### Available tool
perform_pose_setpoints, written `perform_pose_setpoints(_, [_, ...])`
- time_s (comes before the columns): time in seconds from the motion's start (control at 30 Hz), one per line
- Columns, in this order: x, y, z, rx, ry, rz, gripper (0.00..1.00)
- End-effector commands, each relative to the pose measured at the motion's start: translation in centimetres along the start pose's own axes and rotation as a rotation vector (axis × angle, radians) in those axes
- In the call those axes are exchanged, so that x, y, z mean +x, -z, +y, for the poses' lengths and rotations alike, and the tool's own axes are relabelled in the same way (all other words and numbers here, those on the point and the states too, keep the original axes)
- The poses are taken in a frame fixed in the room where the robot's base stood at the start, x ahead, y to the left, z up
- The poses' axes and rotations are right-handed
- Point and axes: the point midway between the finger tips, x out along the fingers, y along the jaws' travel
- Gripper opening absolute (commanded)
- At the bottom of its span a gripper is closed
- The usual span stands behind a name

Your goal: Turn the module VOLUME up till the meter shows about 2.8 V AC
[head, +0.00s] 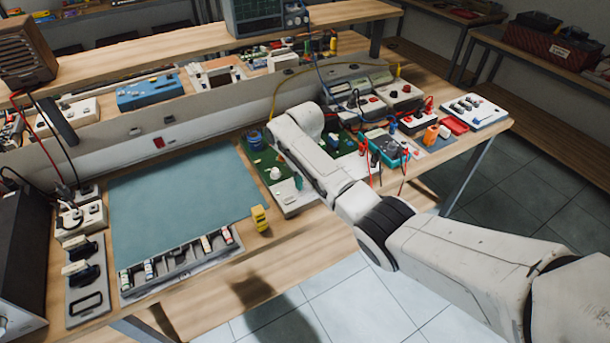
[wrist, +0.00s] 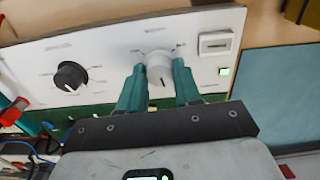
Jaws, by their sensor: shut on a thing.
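My gripper (wrist: 160,78) has green fingers on either side of a pale grey knob (wrist: 159,66) and is shut on it. The knob stands on the module's white front panel (wrist: 110,55), with a dark pointer mark on its face. Its label is too small to read. In the head view the module's green circuit board (head: 258,157) is on the bench, partly hidden behind my arm. A teal meter (head: 386,149) with red and black leads stands to the right of my arm. Its reading is not legible.
A black knob (wrist: 70,76) is left of my gripper on the panel, and a white rocker switch (wrist: 215,43) is right of it. A blue-green mat (head: 180,190) lies clear at left. A yellow object (head: 260,217) stands by the bench's front edge.

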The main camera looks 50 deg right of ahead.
Motion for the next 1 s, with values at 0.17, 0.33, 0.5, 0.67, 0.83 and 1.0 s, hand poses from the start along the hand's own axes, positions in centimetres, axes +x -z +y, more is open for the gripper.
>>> perform_pose_setpoints(0.17, [-0.14,0.10,-0.07,0.099,0.000,0.002,0.03])
perform_pose_setpoints(0.33, [-0.08,0.10,0.00,0.110,-0.001,0.003,0.03])
perform_pose_setpoints(0.5, [-0.10,0.12,0.00,0.109,-0.001,0.004,0.35])
perform_pose_setpoints(0.67, [-0.07,0.09,0.00,0.108,-0.001,0.003,0.51])
perform_pose_setpoints(0.83, [-0.04,0.06,0.00,0.108,-0.001,0.002,0.59])
perform_pose_setpoints(1.0, [-0.12,0.06,0.00,0.108,0.000,0.002,0.59])
